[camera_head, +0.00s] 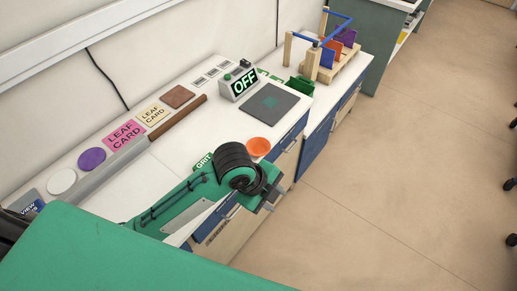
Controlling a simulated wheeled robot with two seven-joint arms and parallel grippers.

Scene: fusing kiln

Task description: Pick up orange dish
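The orange dish (258,147) is a small round shallow dish on the white worktop, near its front edge and in front of the dark grey plate. It looks empty. My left gripper (274,197) is just below the dish in the picture, at the end of the green arm with the black ribbed joint. It is apart from the dish and reaches over the counter's front edge. Its fingers are small and partly hidden by the wrist, so I cannot tell how far apart they are. My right gripper is out of view.
A dark grey plate (269,103) with a green patch and an OFF display box (239,82) stand behind the dish. Leaf cards (124,135) and discs line the wall side. A wooden rack (342,62) holds coloured panels at the far end. Open floor lies right.

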